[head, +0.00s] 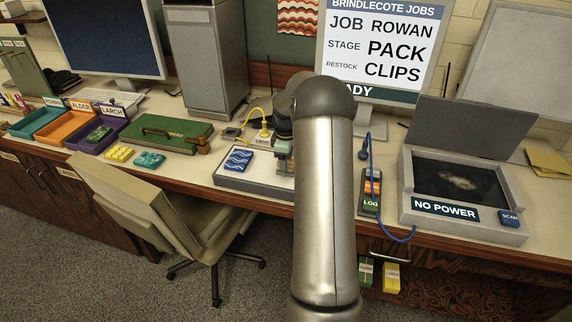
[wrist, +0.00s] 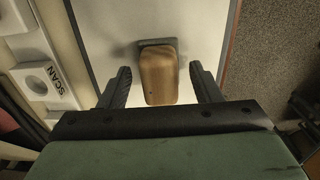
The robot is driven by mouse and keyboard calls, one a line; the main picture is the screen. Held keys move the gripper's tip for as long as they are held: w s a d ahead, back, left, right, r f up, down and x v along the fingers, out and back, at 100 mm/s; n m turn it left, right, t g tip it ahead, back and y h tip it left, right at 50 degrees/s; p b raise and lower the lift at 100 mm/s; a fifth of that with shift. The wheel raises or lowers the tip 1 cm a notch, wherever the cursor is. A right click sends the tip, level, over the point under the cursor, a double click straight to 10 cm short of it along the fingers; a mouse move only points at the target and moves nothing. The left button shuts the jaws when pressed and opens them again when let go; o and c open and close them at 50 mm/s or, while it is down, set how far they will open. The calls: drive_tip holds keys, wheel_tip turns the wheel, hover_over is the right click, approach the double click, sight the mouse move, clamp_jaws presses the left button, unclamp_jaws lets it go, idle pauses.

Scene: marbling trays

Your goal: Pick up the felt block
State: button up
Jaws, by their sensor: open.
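The felt block (wrist: 158,78) shows in the wrist view as a rounded wooden block on a grey base. It stands on the pale bed of a shallow tray (wrist: 105,40). My gripper (wrist: 160,70) is open, with one dark finger to the left and one to the right of the block. Gaps show on both sides, and I cannot tell the height between fingertips and block. In the head view my gripper (head: 284,152) is over the right part of the tray (head: 228,182), and my arm hides most of it. I cannot make out the block clearly there.
A blue wave-patterned piece (head: 238,160) lies on the tray's left. A yellow cable plug (head: 264,132) stands behind it. A green board (head: 160,133) lies further left. A blue cable (head: 388,222) and the open scanner (head: 462,185) are to the right.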

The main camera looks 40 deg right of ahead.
drive_tip(key=c, duration=1.1)
drive_tip(key=shift+r, duration=0.1)
drive_tip(key=shift+r, duration=0.65)
drive_tip(key=s+a+r+b, duration=0.1)
drive_tip(key=s+a+r, duration=0.1)
drive_tip(key=s+r, duration=0.1)
drive_tip(key=s+a+r+b, duration=0.1)
drive_tip(key=s+r+b, duration=0.1)
drive_tip(key=s+r, duration=0.2)
drive_tip(key=s+a+r+b, duration=0.2)
drive_tip(key=s+r, duration=0.2)
drive_tip(key=s, duration=0.1)
drive_tip(key=shift+s+a+r, duration=0.2)
drive_tip(key=shift+s+a, duration=0.15)
drive_tip(key=shift+s, duration=0.05)
